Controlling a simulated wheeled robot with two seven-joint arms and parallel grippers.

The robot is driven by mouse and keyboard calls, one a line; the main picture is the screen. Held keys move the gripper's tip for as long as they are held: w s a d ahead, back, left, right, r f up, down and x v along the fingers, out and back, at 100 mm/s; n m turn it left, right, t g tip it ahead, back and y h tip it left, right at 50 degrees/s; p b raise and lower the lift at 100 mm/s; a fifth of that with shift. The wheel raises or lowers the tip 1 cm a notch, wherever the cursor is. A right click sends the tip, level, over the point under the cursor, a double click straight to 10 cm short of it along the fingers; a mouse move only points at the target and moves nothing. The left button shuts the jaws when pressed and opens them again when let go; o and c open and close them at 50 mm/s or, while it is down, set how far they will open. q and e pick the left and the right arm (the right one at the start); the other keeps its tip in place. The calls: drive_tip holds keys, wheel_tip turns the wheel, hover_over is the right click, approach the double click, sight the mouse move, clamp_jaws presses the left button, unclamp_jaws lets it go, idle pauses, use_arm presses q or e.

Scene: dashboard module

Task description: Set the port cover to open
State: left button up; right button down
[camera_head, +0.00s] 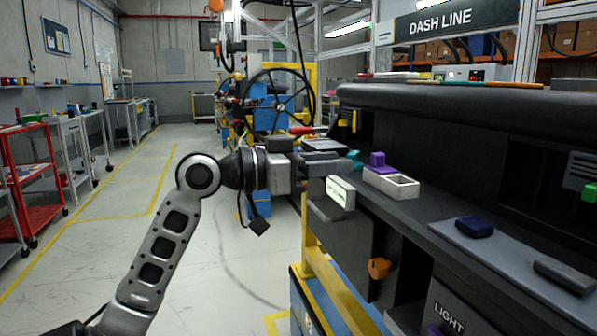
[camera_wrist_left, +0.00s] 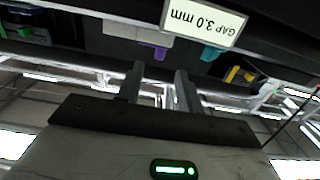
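I cannot clearly make out which part is the port cover, nor whether it is open or shut. My left gripper (camera_head: 346,164) reaches in from the left at the near-left end of the dark dashboard module (camera_head: 430,185). In the left wrist view its two fingers (camera_wrist_left: 160,78) stand apart with nothing held between them. A white sign (camera_head: 341,192) is just below the fingers in the head view. In the left wrist view the sign (camera_wrist_left: 203,20) appears upside down and reads "GAP 3.0 mm". My right gripper is in neither view.
A dark blue piece (camera_head: 474,226) lies on a grey panel at right. An orange knob (camera_head: 379,268) is on the front face. Open floor lies left.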

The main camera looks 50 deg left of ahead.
use_arm(q)
drive_tip(key=shift+v, duration=2.6)
